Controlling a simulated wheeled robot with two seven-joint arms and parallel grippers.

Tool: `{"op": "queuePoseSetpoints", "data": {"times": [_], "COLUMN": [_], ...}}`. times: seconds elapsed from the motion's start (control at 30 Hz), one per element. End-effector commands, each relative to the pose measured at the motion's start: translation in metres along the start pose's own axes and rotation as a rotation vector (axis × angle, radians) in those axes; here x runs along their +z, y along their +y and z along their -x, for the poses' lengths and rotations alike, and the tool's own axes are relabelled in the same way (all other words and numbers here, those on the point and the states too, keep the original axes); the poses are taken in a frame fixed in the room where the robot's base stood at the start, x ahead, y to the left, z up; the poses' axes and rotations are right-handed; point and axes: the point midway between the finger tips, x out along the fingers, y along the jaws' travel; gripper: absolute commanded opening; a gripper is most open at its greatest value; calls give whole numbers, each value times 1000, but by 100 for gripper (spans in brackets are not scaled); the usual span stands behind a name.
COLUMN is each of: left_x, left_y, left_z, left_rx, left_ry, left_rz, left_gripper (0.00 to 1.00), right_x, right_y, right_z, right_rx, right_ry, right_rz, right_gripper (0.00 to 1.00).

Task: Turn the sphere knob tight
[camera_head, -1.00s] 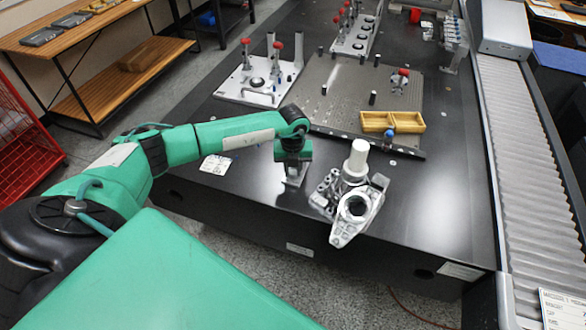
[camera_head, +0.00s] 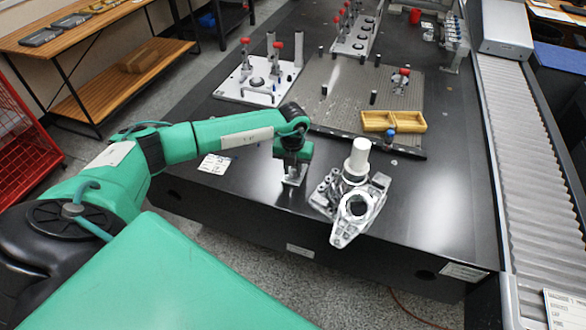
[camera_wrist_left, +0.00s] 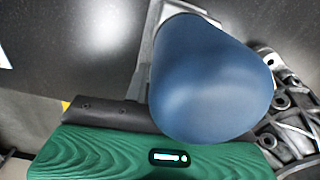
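A large, smooth blue rounded knob (camera_wrist_left: 210,80) fills the middle of the left wrist view, close to the camera, with grey metal behind it. I take it as the sphere knob; in the head view my gripper appears to hide it. My left gripper (camera_head: 293,158) points down over a small metal stand (camera_head: 293,179) near the table's front edge. In the left wrist view a dark finger part and a green gripper body lie against the knob's lower left in the picture. Whether the fingers are closed on it does not show. My right gripper is out of view.
A grey metal casting (camera_head: 346,232) with a white cylinder (camera_head: 360,157) stands just right of my left gripper. Behind are a grey plate (camera_head: 345,90) with a yellow tray (camera_head: 379,121), a small blue ball (camera_head: 389,131) and red-knobbed fixtures.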

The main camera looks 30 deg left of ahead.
Motion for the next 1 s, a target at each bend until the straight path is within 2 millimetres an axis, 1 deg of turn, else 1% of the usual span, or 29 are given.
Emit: {"op": "queuePoseSetpoints", "data": {"times": [0.03, 0.07, 0.1, 0.37, 0.47, 0.57, 0.67, 0.8, 1.0], "left_x": [0, 0, 0, 0, 1, 2, 1, 2, 0], "left_y": [0, 0, 0, 0, 0, 0, 0, 0, 0], "left_z": [0, 0, 0, 1, 7, 21, 42, 75, 114], "left_rx": [0, 0, 0, 0, -1, -1, -2, -2, 0], "left_ry": [-1, -1, -1, -1, -2, -4, -5, -5, -3], "left_rz": [0, 1, 1, 1, 2, 2, 1, 2, 0], "left_gripper": [37, 42, 45, 45, 45, 45, 45, 45, 45], "right_x": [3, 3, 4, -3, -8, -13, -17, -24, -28], "right_y": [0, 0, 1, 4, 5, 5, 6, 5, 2], "right_z": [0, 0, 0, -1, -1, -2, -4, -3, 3], "right_rx": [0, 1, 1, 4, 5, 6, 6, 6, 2], "right_ry": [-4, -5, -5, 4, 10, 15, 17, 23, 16], "right_rz": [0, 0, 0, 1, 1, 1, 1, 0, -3], "right_gripper": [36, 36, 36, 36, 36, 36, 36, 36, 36]}}
